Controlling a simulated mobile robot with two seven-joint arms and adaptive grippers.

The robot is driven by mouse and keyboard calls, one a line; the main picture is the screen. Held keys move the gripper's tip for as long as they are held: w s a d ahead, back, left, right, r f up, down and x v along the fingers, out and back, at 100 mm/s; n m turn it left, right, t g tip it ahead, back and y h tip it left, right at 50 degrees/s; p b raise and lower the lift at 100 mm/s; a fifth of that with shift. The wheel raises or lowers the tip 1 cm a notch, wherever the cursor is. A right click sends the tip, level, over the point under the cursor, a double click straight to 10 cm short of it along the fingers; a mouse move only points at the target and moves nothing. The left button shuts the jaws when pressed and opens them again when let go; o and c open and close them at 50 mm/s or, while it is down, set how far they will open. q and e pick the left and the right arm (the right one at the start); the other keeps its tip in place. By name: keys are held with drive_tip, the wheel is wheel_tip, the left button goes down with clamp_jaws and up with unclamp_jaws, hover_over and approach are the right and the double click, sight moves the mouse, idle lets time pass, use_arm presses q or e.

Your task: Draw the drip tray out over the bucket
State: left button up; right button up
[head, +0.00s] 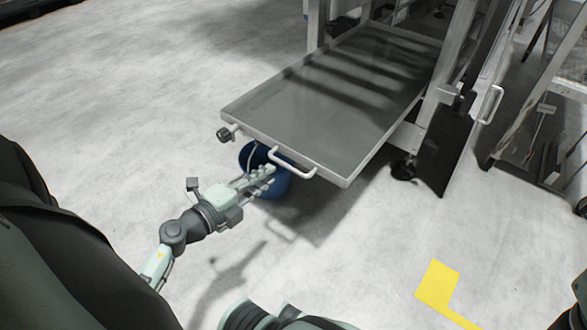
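The drip tray (330,104) is a wide, shallow grey metal tray that sticks out from under the machine frame toward me. The blue bucket (270,185) stands on the floor under the tray's near edge, partly hidden by the tray and my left gripper. My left gripper (268,172) is just left of the handle, in front of the bucket. Its fingers look close to the handle; I cannot tell whether they touch it. My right gripper is not in view.
The machine frame's metal leg (447,70) and a dark upright panel (446,150) stand right of the tray. A caster (403,170) is below the frame. A yellow floor mark (440,285) lies at the lower right. The floor left of the tray is clear.

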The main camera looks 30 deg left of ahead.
sight(284, 164)
use_arm(q)
drive_tip(key=x, duration=0.7)
drive_tip(key=shift+w+a+f+b, duration=0.1)
drive_tip(key=shift+w+f+b, duration=0.05)
drive_tip(key=shift+w+b, duration=0.25)
clamp_jaws()
